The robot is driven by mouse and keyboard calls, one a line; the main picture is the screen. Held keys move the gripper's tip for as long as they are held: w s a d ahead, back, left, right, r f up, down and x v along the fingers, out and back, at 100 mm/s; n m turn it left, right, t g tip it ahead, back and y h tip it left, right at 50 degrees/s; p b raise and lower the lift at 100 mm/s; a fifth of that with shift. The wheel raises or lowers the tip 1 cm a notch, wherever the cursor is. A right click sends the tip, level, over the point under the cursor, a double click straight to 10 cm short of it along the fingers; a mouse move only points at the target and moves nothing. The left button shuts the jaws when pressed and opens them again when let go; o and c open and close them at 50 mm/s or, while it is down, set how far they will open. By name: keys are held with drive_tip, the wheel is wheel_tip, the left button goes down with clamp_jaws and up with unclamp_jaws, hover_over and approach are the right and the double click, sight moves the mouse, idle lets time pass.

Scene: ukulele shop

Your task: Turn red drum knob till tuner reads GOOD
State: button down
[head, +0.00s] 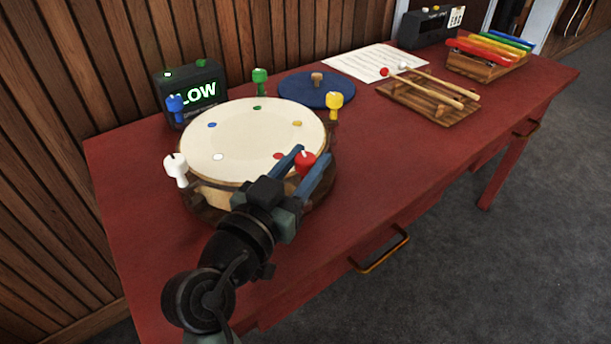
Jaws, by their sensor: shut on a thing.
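The drum (240,140) stands on the red table, with a pale head and coloured dots near its rim. Knobs stand around it: the red knob (305,161) at the front right, white (176,168), blue (175,106), green (259,80) and yellow (334,103). The tuner (192,92) behind the drum at the left shows green letters that read LOW; its left edge is partly hidden by the blue knob. My gripper (304,164) reaches in from the front, its two blue fingers shut on the red knob, one on either side. The fingers hide part of the knob.
A blue round mat (318,90) with a small wooden piece lies behind the drum. Mallets rest on a wooden rack (427,103) to the right. A paper sheet (374,62), dark box (426,30) and xylophone (487,58) are farther back. The table (390,165) is clear at front right.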

drive_tip(key=shift+f+m+g+h+b, duration=0.1)
drive_tip(key=shift+m+g+h+b, duration=0.75)
drive_tip(key=shift+h, duration=0.25)
drive_tip(key=c, duration=0.5)
unclamp_jaws()
drive_tip(key=p+v, duration=0.1)
drive_tip(key=v, duration=1.2)
drive_tip(key=shift+w+a, duration=0.1)
